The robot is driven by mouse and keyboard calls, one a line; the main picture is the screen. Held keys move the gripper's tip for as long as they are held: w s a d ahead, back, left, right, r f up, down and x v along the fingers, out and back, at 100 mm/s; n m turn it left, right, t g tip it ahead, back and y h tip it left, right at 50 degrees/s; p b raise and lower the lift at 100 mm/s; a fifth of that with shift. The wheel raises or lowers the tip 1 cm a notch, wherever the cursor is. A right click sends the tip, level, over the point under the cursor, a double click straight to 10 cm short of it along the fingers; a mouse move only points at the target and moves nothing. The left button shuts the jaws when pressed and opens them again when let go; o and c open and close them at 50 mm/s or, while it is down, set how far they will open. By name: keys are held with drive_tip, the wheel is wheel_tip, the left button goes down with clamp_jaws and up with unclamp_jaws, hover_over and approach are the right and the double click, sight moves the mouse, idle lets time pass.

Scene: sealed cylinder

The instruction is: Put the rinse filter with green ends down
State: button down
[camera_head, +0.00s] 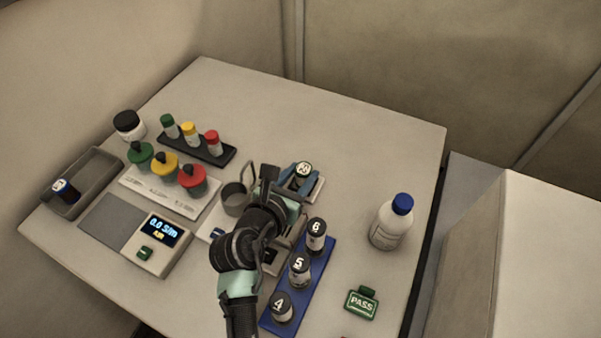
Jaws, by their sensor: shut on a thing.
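My gripper (268,183) is over the middle of the table, beside the metal mug and the blue cradle. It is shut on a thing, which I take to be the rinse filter. My wrist and hand hide the held thing, so its green ends and its tilt cannot be made out. I cannot tell whether it touches anything below.
A blue rack (321,268) holds cylinders 4, 5 and 6. A blue cradle (314,187) holds another cylinder. A metal mug (235,200), capped bottles (165,165), a meter (160,240) and a grey tray (98,165) lie left. A white bottle (387,228) stands right. The back right is clear.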

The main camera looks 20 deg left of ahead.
drive_tip(key=shift+f, duration=0.15)
drive_tip(key=shift+c, duration=2.2)
unclamp_jaws()
